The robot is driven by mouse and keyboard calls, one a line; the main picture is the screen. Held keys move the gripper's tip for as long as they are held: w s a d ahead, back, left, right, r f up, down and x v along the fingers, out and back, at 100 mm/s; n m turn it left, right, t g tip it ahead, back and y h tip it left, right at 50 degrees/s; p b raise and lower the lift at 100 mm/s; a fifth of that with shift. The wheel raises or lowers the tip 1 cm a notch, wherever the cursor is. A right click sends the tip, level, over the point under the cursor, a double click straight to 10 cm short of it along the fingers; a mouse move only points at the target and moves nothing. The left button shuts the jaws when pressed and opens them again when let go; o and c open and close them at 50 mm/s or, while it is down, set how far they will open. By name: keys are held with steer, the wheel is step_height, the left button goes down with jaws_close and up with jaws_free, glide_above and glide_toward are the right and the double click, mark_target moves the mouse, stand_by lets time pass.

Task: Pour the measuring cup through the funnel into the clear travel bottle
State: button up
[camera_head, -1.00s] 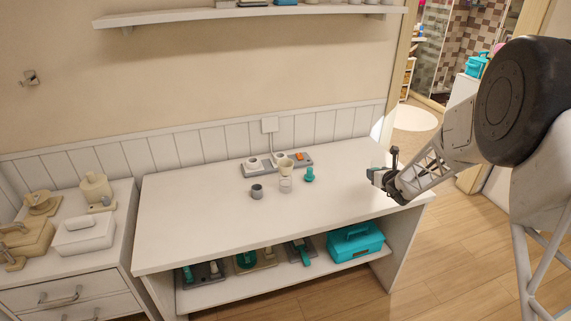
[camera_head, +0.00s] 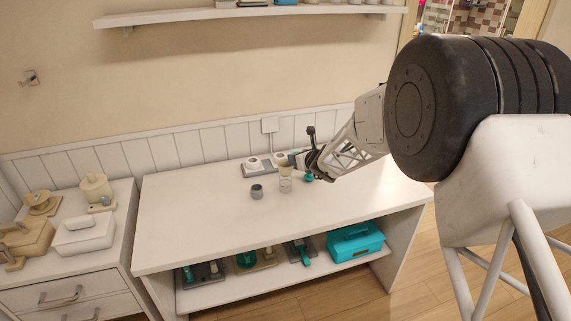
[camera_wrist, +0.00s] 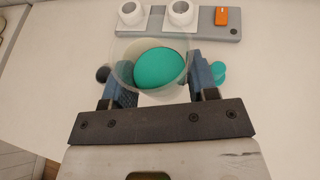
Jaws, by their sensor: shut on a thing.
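My gripper (camera_head: 302,161) is shut on the measuring cup (camera_head: 292,158), which is small and partly hidden in the head view. In the wrist view, teal contents (camera_wrist: 159,68) show between the fingers (camera_wrist: 160,87), with a pale translucent rim around them. I cannot tell whether that rim is the cup's or the funnel's, nor how far the cup is tilted. The beige funnel (camera_head: 286,169) sits on top of the clear travel bottle (camera_head: 285,185), which stands upright on the table. The cup is close above and to the right of the funnel.
A grey cup (camera_head: 257,191) stands left of the bottle. A teal object (camera_head: 309,177) stands right of it, below my gripper. Behind is a grey tray (camera_wrist: 205,31) with two white round items and an orange piece. The table's front and left are clear.

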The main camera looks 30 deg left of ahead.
steer(key=s+a, duration=0.3)
steer(key=a, duration=0.3)
steer(key=shift+s+a+r+n+g, duration=0.15)
steer(key=shift+s+r+n+g, duration=0.15)
steer(key=shift+s+r+g, duration=0.1)
steer(key=shift+s+a+f+m+g+y, duration=0.15)
steer(key=shift+s+m+g+y, duration=0.15)
steer(key=shift+m+g, duration=0.5)
steer(key=shift+s+a+f+m+g+y, duration=0.1)
steer(key=shift+s+m+g+y, duration=0.35)
steer(key=shift+m, duration=0.6)
steer(key=shift+s+a+f+m+g+y, duration=0.15)
steer(key=shift+m+g+y, duration=0.1)
steer(key=shift+m+g, duration=0.6)
steer(key=m, duration=0.1)
steer(key=m+g+y, duration=0.1)
steer(key=m, duration=0.1)
steer(key=shift+f, duration=0.4)
steer(key=shift+w+d+r+m+g+y, duration=0.1)
steer(key=shift+r+m+g+y, duration=0.3)
steer(key=shift+m, duration=0.35)
steer(key=shift+w+d+r+m+g+y, duration=0.1)
steer(key=shift+r+m+g+y, duration=0.25)
steer(key=shift+m, duration=0.4)
